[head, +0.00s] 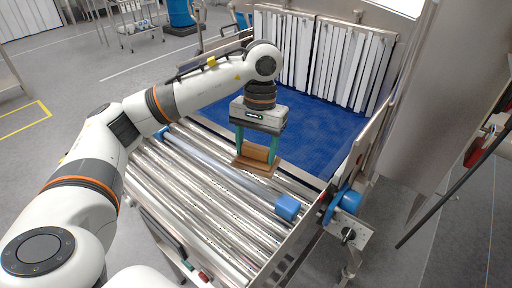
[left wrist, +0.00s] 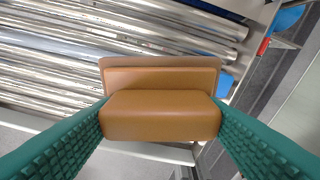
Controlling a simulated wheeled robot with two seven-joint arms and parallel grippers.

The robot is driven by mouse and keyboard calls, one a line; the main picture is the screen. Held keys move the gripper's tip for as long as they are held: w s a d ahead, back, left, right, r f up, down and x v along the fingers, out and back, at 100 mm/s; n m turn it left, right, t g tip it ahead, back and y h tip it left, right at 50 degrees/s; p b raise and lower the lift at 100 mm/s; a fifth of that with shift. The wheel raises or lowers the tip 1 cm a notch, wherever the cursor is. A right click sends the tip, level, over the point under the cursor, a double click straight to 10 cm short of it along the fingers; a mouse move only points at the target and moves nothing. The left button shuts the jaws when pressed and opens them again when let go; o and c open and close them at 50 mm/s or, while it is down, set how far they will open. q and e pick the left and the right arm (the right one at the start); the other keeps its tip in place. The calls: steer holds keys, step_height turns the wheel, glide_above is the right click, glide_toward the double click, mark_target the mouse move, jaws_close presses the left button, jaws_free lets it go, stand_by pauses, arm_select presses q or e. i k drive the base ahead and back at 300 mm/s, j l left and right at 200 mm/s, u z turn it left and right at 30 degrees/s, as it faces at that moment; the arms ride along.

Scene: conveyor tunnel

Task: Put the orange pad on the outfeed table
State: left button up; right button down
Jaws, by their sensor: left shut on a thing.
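The orange pad (head: 254,166) is an orange-brown block with a flat, wider plate. My left gripper (head: 257,152) points down with its teal fingers shut on the pad's two sides. In the left wrist view the pad (left wrist: 160,115) sits between both fingers, in the middle of the picture. The pad is over the steel roller table (head: 205,190), near the edge of the blue belt; I cannot tell whether it touches the rollers. Which surface is the outfeed table is not marked. My right gripper is not in view.
The blue mesh belt (head: 310,130) runs behind, under white strip curtains (head: 325,58). Metal side rails and a grey panel (head: 430,100) stand at the right. Many rollers are bare.

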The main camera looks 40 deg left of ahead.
mark_target(146, 164)
steer(key=k+j+z, duration=0.15)
steer(key=j, duration=0.4)
steer(key=k+j+z, duration=0.15)
steer(key=k+j, duration=0.15)
steer(key=j, duration=0.15)
steer(key=k+j+z, duration=0.15)
steer(key=k+j, duration=0.15)
steer(key=j, duration=0.2)
steer(key=k+j+z, duration=0.15)
steer(key=k+j, duration=0.15)
steer(key=j, duration=0.15)
